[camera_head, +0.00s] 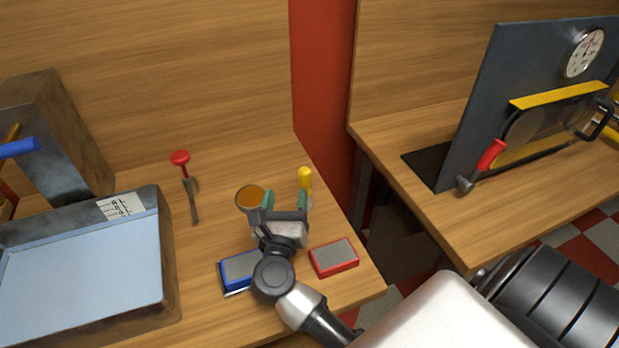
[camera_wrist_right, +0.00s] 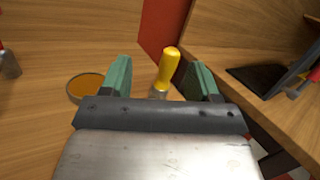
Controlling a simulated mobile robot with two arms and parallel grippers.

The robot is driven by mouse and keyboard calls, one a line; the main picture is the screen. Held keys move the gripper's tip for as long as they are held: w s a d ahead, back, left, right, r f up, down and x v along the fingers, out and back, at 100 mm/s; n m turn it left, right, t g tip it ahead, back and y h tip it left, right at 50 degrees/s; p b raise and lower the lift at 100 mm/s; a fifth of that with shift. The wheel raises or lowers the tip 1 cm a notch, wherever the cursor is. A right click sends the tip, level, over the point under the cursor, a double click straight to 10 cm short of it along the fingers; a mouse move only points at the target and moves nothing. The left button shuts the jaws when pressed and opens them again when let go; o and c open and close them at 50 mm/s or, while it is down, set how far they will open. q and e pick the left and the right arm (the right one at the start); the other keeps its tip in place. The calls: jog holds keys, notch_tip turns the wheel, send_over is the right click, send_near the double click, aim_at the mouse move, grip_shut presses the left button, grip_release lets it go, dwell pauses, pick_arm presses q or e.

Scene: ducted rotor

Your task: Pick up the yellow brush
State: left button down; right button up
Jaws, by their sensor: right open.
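The yellow brush (camera_head: 305,178) stands out beyond my right gripper near the right edge of the wooden table in the head view. In the right wrist view the yellow brush (camera_wrist_right: 169,68) shows between the two green fingers, a little beyond them, with its lower end partly hidden by the gripper body. My right gripper (camera_head: 285,200) is open and empty; its fingers also show in the wrist view (camera_wrist_right: 160,78). I cannot tell how far the fingertips are from the brush. My left gripper is not in view.
A round dish with orange contents (camera_head: 250,197) sits close left of the gripper. Blue-edged (camera_head: 236,270) and red-edged (camera_head: 334,258) blocks flank my wrist. A red-topped tool (camera_head: 187,185) and a large tray (camera_head: 165,255) lie left. A gap separates the second table (camera_head: 510,215).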

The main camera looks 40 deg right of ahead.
aim_at(303, 180)
jog(key=w+d+m+g, duration=0.1)
jog(key=w+d+f+m+g, duration=0.1)
jog(key=d, duration=0.1)
jog(key=w+d+f+m+g+p, duration=0.1)
jog(key=d, duration=0.1)
jog(key=shift+d+f+m+h, duration=0.15)
jog(key=shift+d+m+h, duration=0.15)
jog(key=shift+h, duration=0.1)
jog(key=x, duration=0.2)
jog(key=p+x, duration=0.1)
jog(key=x, duration=0.2)
jog(key=shift+w+d+f+p, duration=0.2)
jog(key=shift+w+f+p, duration=0.05)
jog(key=shift+f+p, duration=0.05)
jog(key=shift+w+d+f, duration=0.1)
jog(key=shift+w+d, duration=0.1)
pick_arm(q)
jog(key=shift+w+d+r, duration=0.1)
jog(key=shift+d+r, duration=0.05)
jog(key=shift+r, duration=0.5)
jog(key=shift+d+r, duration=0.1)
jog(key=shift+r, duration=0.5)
pick_arm(e)
jog(key=shift+c, duration=0.2)
jog(key=c, duration=1)
